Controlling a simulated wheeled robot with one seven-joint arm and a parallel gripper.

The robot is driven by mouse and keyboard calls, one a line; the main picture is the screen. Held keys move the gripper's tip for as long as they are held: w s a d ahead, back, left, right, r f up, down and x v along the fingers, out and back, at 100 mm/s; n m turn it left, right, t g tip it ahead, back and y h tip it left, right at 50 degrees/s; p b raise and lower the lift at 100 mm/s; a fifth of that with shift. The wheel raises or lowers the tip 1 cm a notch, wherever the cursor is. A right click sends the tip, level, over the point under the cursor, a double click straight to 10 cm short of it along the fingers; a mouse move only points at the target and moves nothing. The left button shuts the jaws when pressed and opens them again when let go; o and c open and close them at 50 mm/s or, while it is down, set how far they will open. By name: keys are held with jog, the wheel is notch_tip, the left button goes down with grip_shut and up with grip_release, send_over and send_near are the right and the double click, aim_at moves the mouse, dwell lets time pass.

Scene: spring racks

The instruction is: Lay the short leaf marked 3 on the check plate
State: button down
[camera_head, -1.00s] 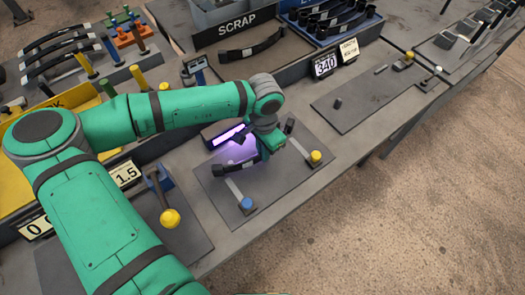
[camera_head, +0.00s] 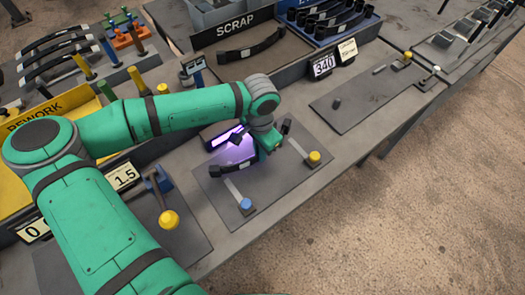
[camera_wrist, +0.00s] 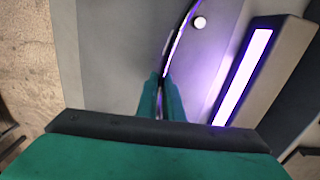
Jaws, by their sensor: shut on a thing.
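A dark, curved leaf (camera_head: 224,169) with a small pale mark is held by my gripper (camera_wrist: 160,85). In the wrist view the leaf (camera_wrist: 176,42) runs up and away from between my green fingers, seen nearly edge-on. My fingers are shut on it. In the head view my wrist hides part of the leaf, and I cannot read its number. It is over or on a grey plate (camera_head: 262,188) with a lit purple bar; I cannot tell whether it touches. The plate also shows in the wrist view (camera_wrist: 110,60).
A blue knob (camera_head: 246,204) and a yellow knob (camera_head: 314,157) sit on the plate. A SCRAP tray (camera_head: 246,30) lies behind. The right-hand plate (camera_head: 365,100) is mostly clear.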

jog(key=shift+w+a, duration=0.25)
jog(key=shift+w, duration=0.3)
dwell(1.1)
jog(key=c, duration=1.3)
grip_release()
jog(key=shift+c, duration=0.2)
notch_tip(320, 180, up, 8)
jog(key=shift+s, duration=0.1)
dwell(0.5)
